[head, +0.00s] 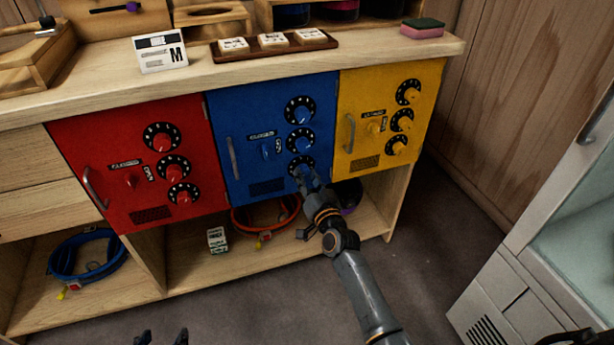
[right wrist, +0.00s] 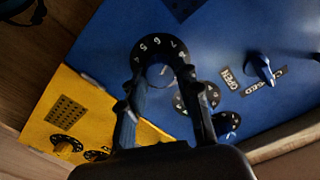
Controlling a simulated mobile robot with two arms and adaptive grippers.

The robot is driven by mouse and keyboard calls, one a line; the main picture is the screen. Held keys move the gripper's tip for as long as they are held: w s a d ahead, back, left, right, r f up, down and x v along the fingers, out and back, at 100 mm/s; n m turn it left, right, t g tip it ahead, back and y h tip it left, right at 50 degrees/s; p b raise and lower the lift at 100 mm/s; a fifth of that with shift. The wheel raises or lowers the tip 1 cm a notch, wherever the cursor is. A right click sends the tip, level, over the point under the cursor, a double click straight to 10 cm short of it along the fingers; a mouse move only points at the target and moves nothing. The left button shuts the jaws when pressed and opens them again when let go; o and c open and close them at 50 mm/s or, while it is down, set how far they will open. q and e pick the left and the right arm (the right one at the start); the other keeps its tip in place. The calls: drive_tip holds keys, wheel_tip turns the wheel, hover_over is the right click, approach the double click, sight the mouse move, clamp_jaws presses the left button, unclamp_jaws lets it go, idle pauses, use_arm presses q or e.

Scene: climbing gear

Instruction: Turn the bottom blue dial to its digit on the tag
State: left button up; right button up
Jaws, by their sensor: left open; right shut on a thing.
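The blue door (head: 270,165) carries three blue dials in a column on its right side. The bottom blue dial (head: 301,161) is partly hidden by my right gripper (head: 306,178), which is shut on its knob. In the right wrist view the fingers (right wrist: 161,78) lie on both sides of the knob (right wrist: 160,73), and part of the dial's black digit ring (right wrist: 156,44) shows above them. I cannot tell which digit the dial points at. My left gripper (head: 162,338) is open and empty at the bottom edge of the head view. No tag's digit is readable for certain.
The red door (head: 90,145) and yellow door (head: 355,95) flank the blue one. A blue latch knob (head: 266,150) sits left of the dials. A white M card (head: 160,53) and a tray (head: 328,43) of white blocks stand on the counter. A small white box (head: 217,240) is on the lower shelf.

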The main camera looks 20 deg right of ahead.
idle(0.3)
drive_tip(key=o, duration=1.1)
drive_tip(key=shift+o, duration=0.2)
drive_tip(key=shift+s, duration=0.15)
drive_tip(key=shift+s+f, duration=0.1)
drive_tip(key=shift+s, duration=0.2)
drive_tip(key=s, duration=1.1)
drive_tip(key=shift+d, duration=0.25)
